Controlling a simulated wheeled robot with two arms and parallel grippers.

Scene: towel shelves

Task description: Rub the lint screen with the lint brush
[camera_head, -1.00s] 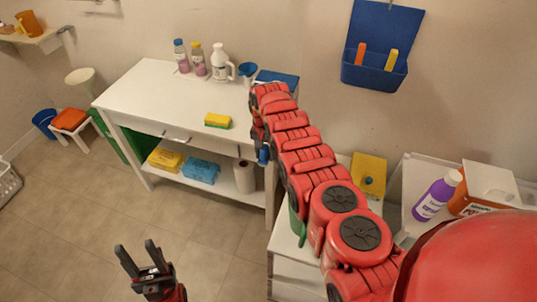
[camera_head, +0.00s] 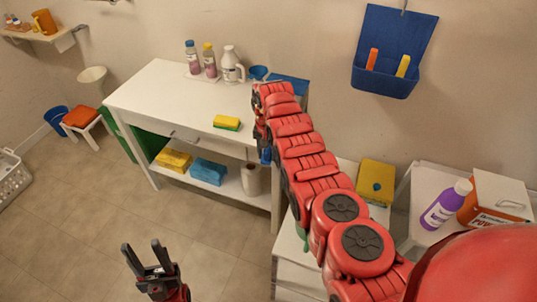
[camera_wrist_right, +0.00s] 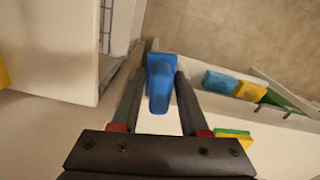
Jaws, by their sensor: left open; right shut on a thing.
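My right gripper (camera_wrist_right: 161,78) is shut on a blue tool, which looks like the lint brush (camera_wrist_right: 160,84), in the right wrist view. A bit of the blue brush (camera_head: 266,155) also shows in the head view, beside the front right end of the white table; my red right arm hides most of that gripper. My left gripper (camera_head: 143,252) is open and empty, low over the floor. I cannot make out the lint screen for certain; a flat blue item (camera_head: 290,86) lies at the table's back right, partly behind my right arm.
The white table (camera_head: 160,95) holds a yellow-green sponge (camera_head: 227,123), bottles and a white jug (camera_head: 232,66). A purple bottle (camera_head: 445,205) stands at the right.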

